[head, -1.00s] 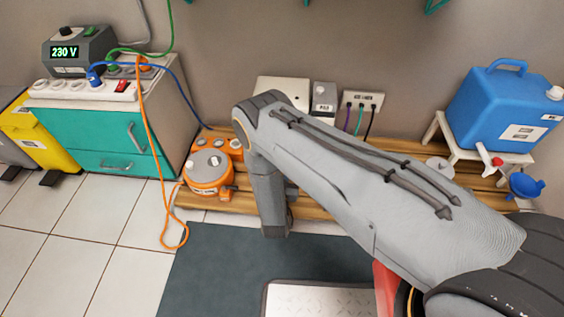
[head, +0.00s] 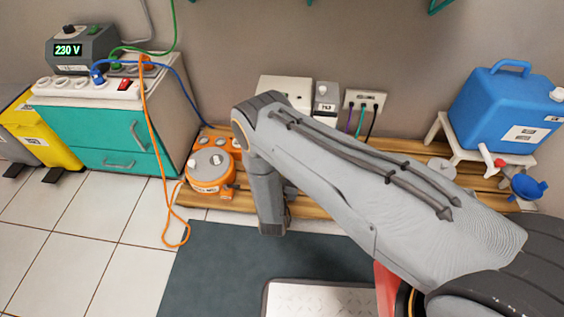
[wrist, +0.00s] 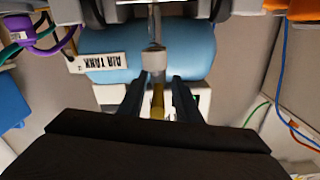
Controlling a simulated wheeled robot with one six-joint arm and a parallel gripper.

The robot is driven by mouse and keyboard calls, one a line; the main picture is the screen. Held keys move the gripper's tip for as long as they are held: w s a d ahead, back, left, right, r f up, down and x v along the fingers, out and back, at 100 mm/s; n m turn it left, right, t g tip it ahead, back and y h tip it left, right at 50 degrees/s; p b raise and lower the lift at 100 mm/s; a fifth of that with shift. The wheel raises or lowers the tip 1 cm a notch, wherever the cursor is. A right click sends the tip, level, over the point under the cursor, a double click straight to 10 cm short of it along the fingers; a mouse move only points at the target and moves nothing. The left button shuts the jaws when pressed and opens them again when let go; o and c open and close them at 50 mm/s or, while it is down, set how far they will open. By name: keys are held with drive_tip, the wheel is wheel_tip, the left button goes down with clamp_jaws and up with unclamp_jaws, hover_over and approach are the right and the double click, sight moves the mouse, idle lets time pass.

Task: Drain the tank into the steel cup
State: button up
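In the wrist view a blue tank (wrist: 190,52) with a tag reading AIR TANK (wrist: 98,63) lies across the picture, the lettering upside down. A pale collar (wrist: 154,60) on a thin stem hangs in front of it, with a brass-coloured piece (wrist: 158,100) below. My gripper (wrist: 158,88) has its two dark fingers apart on either side of this brass piece, with gaps visible. In the head view my arm hides the gripper and the tank. I cannot make out a steel cup in either view.
A wooden slatted platform (head: 222,204) runs along the wall. An orange cable (head: 152,140) hangs to the floor. Cables hang near both sides of the wrist view.

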drive_tip(key=s+p, duration=0.2)
drive_tip(key=s, duration=0.5)
drive_tip(key=shift+s+a, duration=0.2)
drive_tip(key=shift+s, duration=0.2)
